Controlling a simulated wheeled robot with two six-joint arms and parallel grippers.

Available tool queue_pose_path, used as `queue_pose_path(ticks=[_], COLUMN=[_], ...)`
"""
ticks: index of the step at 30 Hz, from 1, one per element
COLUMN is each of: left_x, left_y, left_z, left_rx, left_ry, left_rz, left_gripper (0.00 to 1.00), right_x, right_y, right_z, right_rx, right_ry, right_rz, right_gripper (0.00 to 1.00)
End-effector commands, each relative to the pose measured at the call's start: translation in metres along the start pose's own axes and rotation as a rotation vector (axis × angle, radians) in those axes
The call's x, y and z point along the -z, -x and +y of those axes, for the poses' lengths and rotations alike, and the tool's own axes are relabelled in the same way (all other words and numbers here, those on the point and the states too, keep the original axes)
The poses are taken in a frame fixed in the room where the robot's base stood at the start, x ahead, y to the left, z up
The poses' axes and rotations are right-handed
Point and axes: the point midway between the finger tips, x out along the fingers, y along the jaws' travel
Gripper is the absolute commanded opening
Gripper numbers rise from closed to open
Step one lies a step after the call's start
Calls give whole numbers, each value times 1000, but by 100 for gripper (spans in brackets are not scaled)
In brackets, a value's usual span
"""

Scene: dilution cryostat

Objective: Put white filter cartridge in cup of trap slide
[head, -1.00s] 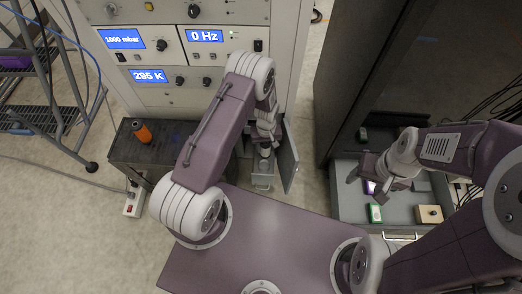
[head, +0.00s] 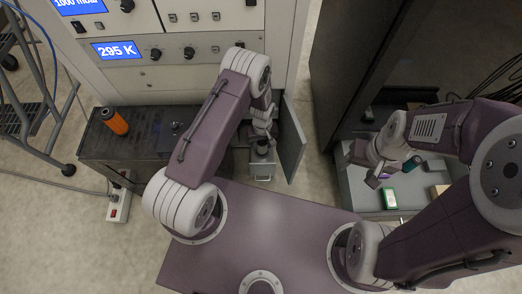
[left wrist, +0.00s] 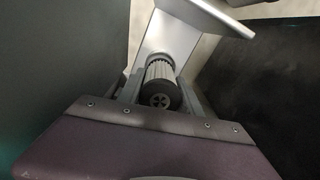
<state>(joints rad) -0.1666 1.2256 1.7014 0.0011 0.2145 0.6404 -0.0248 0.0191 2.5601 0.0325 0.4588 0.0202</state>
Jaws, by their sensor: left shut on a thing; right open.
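My left gripper (head: 262,140) points down over the trap slide (head: 262,169), a light metal piece pulled out at the cabinet's foot. In the left wrist view its fingers (left wrist: 160,88) are shut on a ridged cylinder with a dark end (left wrist: 160,95). This appears to be the white filter cartridge, looking grey in the shade. The slide's pale metal plate (left wrist: 172,35) lies just beyond it. My right gripper (head: 373,179) is open and empty over the right-hand drawer.
An open door panel (head: 292,140) stands close right of the slide. The grey drawer (head: 357,195) at right holds a green-and-white box (head: 389,198), a teal item (head: 412,162) and a tan box (head: 439,191).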

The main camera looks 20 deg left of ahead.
Motion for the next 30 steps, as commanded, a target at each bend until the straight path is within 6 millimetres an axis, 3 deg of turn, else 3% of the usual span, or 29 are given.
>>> queue_pose_path(ticks=[2, 8, 18, 19, 21, 30], left_x=[0, -6, -6, -6, -6, -6], left_y=[-4, -42, -40, -41, -40, -38], left_z=[0, 4, 4, 4, 4, 4], left_rx=[0, 0, 0, 0, 0, 0], left_ry=[0, 1, 2, 2, 2, 2], left_rz=[0, -1, 0, 0, 0, 0], left_gripper=[0, 0, 0, 44, 64, 64], right_x=[0, -4, -4, -4, -3, -3], right_y=[-4, -38, -35, -35, -34, -33], right_z=[0, 1, 1, 1, 1, 1], right_rx=[0, 0, 0, 0, 0, 0], right_ry=[0, 0, 0, 0, 0, 0], right_rz=[0, 0, 0, 0, 0, 0], right_gripper=[63, 63, 63, 63, 63, 63])
